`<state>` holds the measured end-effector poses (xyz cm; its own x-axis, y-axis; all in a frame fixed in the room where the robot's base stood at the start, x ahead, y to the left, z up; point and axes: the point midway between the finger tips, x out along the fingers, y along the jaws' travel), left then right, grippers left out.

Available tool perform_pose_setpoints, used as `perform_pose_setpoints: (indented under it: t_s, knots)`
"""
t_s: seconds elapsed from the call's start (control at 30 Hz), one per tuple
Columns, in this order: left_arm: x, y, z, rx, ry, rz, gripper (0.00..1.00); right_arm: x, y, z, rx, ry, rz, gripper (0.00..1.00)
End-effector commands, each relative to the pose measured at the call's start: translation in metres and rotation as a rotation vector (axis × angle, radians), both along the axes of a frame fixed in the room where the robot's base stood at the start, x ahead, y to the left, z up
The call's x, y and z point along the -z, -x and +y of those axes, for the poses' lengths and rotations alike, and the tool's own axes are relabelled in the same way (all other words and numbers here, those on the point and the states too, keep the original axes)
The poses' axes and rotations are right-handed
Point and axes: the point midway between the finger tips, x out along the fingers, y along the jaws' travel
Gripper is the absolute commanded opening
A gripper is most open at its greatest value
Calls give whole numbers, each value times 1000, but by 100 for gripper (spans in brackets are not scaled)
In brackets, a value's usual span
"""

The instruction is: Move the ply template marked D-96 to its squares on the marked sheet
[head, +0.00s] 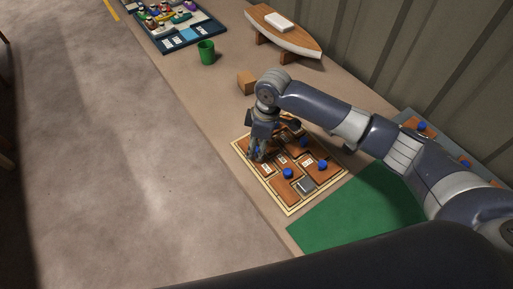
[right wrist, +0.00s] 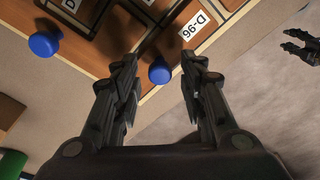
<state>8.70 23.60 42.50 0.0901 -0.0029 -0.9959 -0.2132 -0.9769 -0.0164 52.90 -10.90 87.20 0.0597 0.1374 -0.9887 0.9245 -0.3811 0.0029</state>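The template marked D-96 (right wrist: 178,38) is a brown ply piece with a white label and a blue knob (right wrist: 159,72). It lies at the edge of the marked sheet (head: 290,210), partly hidden by my right gripper in the head view. My right gripper (right wrist: 163,62) is open, its two fingers on either side of that blue knob; whether they touch it I cannot tell. In the head view the right gripper (head: 256,158) points down over the sheet's far left part. My left gripper (right wrist: 293,42) shows small at the right wrist view's right edge, fingers apart.
Other brown templates with blue knobs (head: 288,173) and a grey piece (head: 305,185) lie on the sheet. A green mat (head: 350,215) is nearer.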

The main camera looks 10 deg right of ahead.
Motion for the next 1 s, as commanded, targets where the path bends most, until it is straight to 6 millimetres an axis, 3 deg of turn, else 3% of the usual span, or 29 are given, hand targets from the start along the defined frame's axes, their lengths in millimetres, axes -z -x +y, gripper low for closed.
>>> perform_pose_setpoints:
  t_s: [0.3,0.5,1.0]
  knots:
    - [7,0,-1,0,1,-1,40,-68,3,-10,0,-1,-4,39]
    - [8,0,-1,0,1,-1,40,-94,5,-13,1,-1,-1,39]
    - [8,-1,-1,0,1,-2,40,-101,6,-14,1,1,1,39]
